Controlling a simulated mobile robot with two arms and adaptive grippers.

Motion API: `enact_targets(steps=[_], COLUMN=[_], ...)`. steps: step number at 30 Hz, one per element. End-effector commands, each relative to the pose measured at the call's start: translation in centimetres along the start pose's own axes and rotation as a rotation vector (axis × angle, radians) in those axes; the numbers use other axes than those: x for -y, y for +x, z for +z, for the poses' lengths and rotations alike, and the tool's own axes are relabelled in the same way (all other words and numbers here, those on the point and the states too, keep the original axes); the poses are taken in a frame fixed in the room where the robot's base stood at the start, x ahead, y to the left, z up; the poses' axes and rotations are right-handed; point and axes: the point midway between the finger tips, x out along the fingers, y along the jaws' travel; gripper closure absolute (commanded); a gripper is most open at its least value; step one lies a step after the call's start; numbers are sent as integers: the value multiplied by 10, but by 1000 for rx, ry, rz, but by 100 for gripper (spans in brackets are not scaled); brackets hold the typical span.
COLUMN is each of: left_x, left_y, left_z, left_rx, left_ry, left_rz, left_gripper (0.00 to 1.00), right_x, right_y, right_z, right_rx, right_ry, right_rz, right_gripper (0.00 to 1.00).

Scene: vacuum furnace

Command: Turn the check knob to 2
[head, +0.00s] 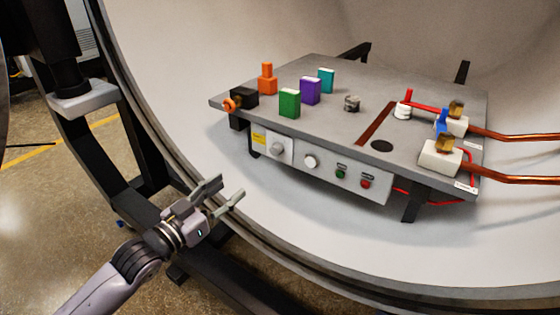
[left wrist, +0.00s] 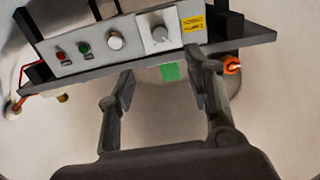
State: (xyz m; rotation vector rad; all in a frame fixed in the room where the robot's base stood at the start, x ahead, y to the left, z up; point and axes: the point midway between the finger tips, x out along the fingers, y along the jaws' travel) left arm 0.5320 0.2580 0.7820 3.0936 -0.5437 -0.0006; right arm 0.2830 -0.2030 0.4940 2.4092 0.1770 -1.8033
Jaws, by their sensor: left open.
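The control panel (head: 330,172) on the front of the grey table carries two knobs. A grey knob (head: 278,149) sits on a light plate beside a yellow label, and a round white knob (head: 310,161) is to its right. I cannot read which one is the check knob, or its numbers. The left wrist view shows the panel turned over, with the grey knob (left wrist: 160,34) and the white knob (left wrist: 115,40) beyond the fingertips. My left gripper (head: 229,187) is open and empty, below and left of the panel, apart from both knobs. My right gripper is not in view.
Green (head: 340,174) and red (head: 365,183) buttons are on the panel's right. Coloured blocks (head: 310,92) stand on the table (head: 330,75). Copper rods (head: 515,137) run off right. The curved chamber wall surrounds the table; open space lies between my gripper and the panel.

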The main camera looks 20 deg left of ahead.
Motion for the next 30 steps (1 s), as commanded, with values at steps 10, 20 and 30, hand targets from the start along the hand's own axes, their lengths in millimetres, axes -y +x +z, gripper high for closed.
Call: enact_targets(steps=[10,20,30], left_x=[0,0,0], left_y=[40,100,158], left_z=[-2,-1,0], left_rx=[-5,-4,-2], left_ry=[-2,-2,-1], left_rz=[0,0,-1], left_gripper=[53,53,53], right_x=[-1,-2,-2], right_y=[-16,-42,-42], right_z=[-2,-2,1], right_rx=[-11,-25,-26], right_ry=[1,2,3], right_rz=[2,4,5], right_gripper=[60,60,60])
